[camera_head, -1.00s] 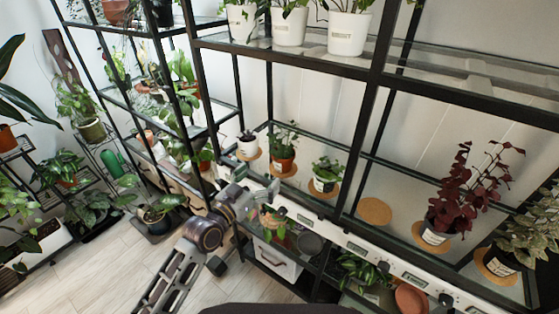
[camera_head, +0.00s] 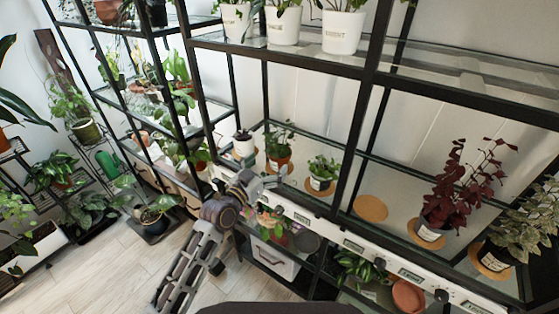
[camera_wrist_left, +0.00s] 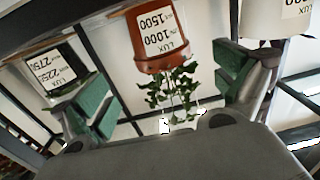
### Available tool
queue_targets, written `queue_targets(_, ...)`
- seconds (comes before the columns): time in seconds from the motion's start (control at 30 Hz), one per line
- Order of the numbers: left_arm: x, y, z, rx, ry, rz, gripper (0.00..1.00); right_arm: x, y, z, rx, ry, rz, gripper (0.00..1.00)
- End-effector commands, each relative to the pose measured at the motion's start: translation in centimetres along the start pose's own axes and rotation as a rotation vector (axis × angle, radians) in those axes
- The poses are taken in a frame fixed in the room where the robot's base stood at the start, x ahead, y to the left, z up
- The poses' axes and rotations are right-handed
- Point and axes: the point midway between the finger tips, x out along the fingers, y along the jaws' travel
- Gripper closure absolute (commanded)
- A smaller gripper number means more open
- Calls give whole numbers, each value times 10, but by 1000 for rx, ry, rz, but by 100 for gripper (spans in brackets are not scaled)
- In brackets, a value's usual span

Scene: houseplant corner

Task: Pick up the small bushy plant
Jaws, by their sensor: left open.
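A small bushy green plant (camera_head: 322,172) stands upright in a white-labelled pot on the glass shelf. In the left wrist view, which is upside down, its labelled pot (camera_wrist_left: 55,72) seems to be the one at the left. To its left in the head view, a taller leafy plant stands in a terracotta pot (camera_head: 279,163). My left gripper (camera_head: 280,181) is open at the shelf's front edge, in front of the terracotta pot. In the left wrist view, the terracotta pot (camera_wrist_left: 152,38) shows between and beyond the open fingers (camera_wrist_left: 165,88). My right gripper is not in view.
A white pot (camera_head: 244,147) stands left of the terracotta one. A dark red plant (camera_head: 455,190) stands further right. A white front rail (camera_head: 325,228) runs below the shelf.

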Motion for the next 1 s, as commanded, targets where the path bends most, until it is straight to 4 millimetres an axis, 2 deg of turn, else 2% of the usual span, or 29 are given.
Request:
queue_targets(0.2,18,0,-1,1,1,0,3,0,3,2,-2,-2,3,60)
queue_targets(0.53,22,0,0,0,0,0,3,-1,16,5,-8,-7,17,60)
queue_targets(0.77,24,0,0,0,0,0,3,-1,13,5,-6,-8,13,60)
queue_targets(1.0,39,-2,2,1,1,0,3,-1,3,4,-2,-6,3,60)
